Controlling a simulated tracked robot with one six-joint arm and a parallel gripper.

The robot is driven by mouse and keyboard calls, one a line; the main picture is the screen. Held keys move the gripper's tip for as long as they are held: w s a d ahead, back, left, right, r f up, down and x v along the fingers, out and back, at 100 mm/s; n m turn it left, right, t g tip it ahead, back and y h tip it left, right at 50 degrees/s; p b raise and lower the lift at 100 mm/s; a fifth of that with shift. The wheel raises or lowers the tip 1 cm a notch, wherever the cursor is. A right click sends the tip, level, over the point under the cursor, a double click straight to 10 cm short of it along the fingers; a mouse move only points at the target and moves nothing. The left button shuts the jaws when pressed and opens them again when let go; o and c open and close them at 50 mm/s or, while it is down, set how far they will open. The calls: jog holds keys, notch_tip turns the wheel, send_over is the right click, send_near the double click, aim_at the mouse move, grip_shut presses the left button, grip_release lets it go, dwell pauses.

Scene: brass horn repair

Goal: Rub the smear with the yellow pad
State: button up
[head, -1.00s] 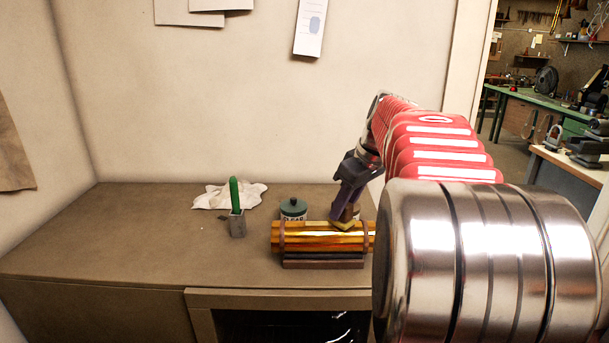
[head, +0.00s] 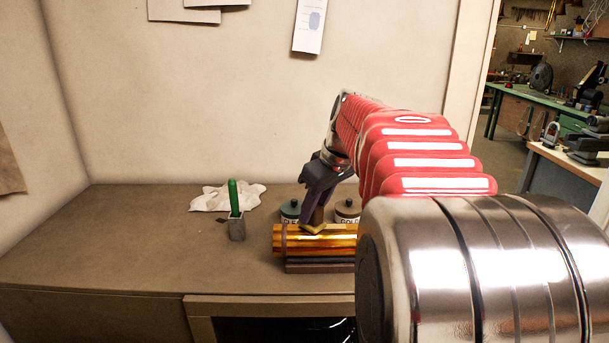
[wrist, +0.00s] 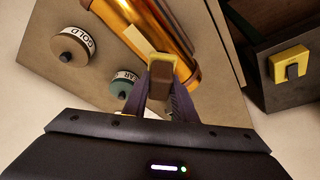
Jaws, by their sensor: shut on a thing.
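My gripper (head: 318,205) is shut on the brown grip of the yellow pad (head: 314,229). The pad's yellow face is down at the top of the shiny brass tube (head: 290,240), and seems to touch it. In the wrist view, the pad (wrist: 162,58) sits between my fingers (wrist: 168,95) over the brass tube (wrist: 165,22). A pale cream patch (wrist: 137,40) shows on the tube just beside the pad; I cannot tell for sure that it is the smear. The tube's right end is hidden behind my arm in the head view.
A green-lidded jar (head: 290,208) and a jar labelled GOLD (head: 347,212) stand behind the tube. A grey holder (head: 236,228) with a green-handled tool and a white cloth (head: 225,196) are to the left. Another yellow block (wrist: 290,66) shows in the wrist view.

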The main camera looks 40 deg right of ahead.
jog(key=shift+w+a, duration=0.5)
jog(key=shift+a, duration=0.15)
jog(key=shift+s+r, duration=0.1)
jog(key=shift+r, duration=3.9)
jog(key=shift+d, duration=0.1)
